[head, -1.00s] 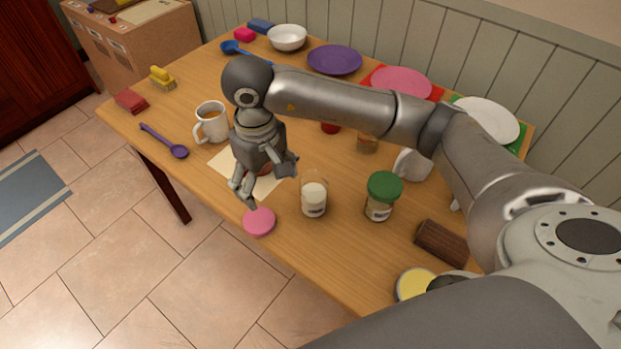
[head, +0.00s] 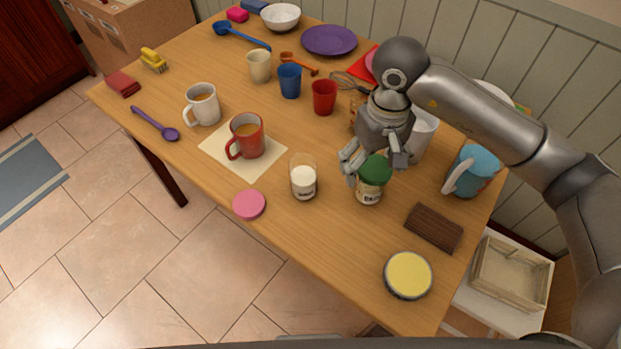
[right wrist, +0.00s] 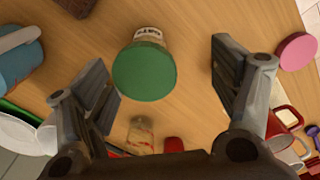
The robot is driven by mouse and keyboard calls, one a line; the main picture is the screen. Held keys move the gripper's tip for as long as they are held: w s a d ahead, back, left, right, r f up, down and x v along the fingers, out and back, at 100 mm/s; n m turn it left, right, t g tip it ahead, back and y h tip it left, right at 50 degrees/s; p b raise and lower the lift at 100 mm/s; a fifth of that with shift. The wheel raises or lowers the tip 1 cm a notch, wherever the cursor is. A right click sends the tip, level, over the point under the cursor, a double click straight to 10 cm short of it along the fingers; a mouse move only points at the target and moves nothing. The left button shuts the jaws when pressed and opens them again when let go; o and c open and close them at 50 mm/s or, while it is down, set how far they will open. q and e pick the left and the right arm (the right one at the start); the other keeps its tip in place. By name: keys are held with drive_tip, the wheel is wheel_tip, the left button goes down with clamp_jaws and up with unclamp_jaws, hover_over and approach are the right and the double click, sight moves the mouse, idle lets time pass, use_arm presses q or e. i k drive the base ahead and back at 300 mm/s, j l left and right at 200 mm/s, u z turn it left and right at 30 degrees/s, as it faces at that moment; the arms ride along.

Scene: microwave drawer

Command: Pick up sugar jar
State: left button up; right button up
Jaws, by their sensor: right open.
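The sugar jar appears to be the glass jar with a green lid (head: 374,172), standing upright near the table's front right part. Its label is too small to read surely. In the right wrist view the green lid (right wrist: 144,72) lies between my fingers, closer to the left one, with clear room on both sides. My right gripper (head: 372,167) is open, pointing down just above and behind the jar. It holds nothing. My left gripper is not in view.
A glass with white contents (head: 303,179) stands close left of the jar. A dark brown block (head: 434,228) and a yellow-topped round tin (head: 408,275) are in front right. A blue pitcher (head: 473,172) stands to the right. A red mug (head: 247,137) is farther left.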

sight(303, 166)
drive_tip(key=k, duration=1.5)
